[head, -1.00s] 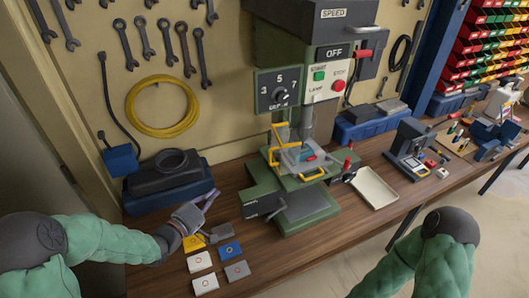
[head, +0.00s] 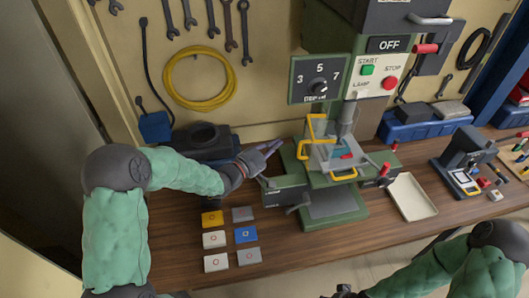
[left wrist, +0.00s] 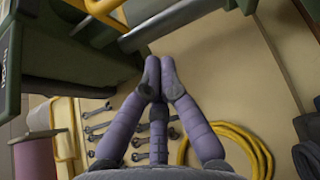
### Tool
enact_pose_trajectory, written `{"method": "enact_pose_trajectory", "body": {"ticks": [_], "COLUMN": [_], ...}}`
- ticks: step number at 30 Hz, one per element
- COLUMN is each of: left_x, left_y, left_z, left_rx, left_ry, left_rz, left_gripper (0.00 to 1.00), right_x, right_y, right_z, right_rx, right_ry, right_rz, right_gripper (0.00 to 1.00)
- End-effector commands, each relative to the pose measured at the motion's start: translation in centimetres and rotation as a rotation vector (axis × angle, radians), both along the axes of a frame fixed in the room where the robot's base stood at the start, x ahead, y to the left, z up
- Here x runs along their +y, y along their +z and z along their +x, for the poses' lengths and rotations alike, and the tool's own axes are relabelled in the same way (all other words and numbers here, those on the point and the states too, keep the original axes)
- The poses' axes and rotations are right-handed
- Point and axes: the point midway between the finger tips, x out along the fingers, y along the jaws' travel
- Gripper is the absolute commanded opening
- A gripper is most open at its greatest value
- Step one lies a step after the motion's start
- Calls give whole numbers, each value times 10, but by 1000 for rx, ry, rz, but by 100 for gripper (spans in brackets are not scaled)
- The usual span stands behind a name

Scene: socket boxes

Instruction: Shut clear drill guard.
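The clear drill guard (head: 326,155) is a see-through panel around the bit area of the green drill press (head: 325,180). A yellow bar frame (head: 310,128) stands upright at its left, and a yellow handle (head: 343,175) sits low at its front. I cannot tell the panel's exact angle. My left gripper (head: 276,149) is left of the guard, apart from it, with purple fingers pointing toward the press. In the left wrist view its fingertips (left wrist: 159,65) look close together with nothing visible between them; the thumb's gap is unclear. My right gripper (head: 343,292) barely shows at the bottom edge.
Several coloured cards (head: 245,235) lie on the bench in front of my left arm. A cream tray (head: 412,197) lies right of the press. A yellow cable coil (head: 200,105) hangs on the back wall.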

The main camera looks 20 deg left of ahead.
Motion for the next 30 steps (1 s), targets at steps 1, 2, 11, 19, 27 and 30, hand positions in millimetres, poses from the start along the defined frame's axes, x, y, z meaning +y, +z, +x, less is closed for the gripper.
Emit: {"method": "enact_pose_trajectory", "body": {"ticks": [1, 2, 11, 19, 27, 30], "left_x": [-5, -10, -40, -43, -45, -51], "left_y": [0, 0, 0, -1, -1, -1], "left_z": [9, 9, 2, 1, 1, 2], "left_rx": [0, 1, 1, 1, 0, 0], "left_ry": [-3, -4, -1, 1, 2, 7], "left_rz": [-1, -2, -1, 0, -1, -1], "left_gripper": [0, 0, 0, 0, 0, 0], "right_x": [0, 0, 0, 0, 0, 0], "right_y": [1, 1, 5, 5, 4, 2], "right_z": [0, 0, 0, 0, 0, 0], "right_rx": [0, 0, 0, 0, 0, 0], "right_ry": [0, 0, 0, 0, 0, 0], "right_rz": [0, 0, 0, 0, 0, 0], "right_gripper": [58, 58, 58, 58, 58, 58]}}
